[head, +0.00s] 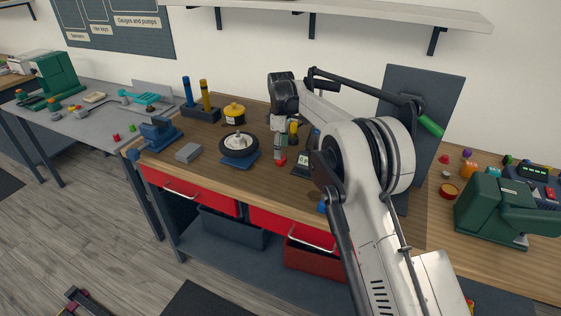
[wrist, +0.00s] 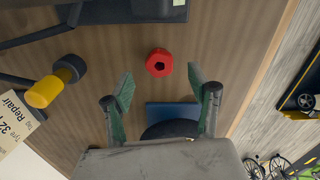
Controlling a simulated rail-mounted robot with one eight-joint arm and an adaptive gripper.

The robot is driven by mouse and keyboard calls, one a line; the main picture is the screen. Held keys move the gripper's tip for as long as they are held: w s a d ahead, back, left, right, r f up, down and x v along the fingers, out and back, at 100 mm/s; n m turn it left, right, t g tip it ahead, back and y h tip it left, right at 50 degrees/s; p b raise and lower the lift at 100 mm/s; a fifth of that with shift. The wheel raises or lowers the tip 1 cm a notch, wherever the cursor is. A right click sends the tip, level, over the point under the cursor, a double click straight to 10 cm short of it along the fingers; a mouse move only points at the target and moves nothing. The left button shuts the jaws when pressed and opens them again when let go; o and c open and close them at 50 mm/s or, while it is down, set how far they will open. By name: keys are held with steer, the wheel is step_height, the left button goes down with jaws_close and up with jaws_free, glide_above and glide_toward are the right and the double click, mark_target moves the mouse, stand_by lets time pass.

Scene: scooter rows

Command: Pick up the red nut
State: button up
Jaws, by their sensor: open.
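The red nut (wrist: 159,62) lies on the wooden workbench, its dark centre hole facing up in the wrist view. It also shows in the head view as a small red shape (head: 280,162) just below my gripper (head: 279,151). In the wrist view my gripper (wrist: 160,80) is open, with its two green-padded fingers spread and nothing between them. The nut sits just beyond the fingertips, roughly centred between them, and looks clear of both.
A wheel on a blue stand (head: 239,149) is left of the nut; the stand's blue base (wrist: 172,110) shows between my fingers. A yellow-and-dark tool (wrist: 52,84) lies left in the wrist view. A black device (head: 303,165) stands to the right.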

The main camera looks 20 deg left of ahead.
mark_target(281, 161)
steer(key=shift+a+f+p, duration=0.1)
steer(key=shift+f+p, duration=0.25)
steer(key=shift+f, duration=2.25)
steer(key=c, duration=1.1)
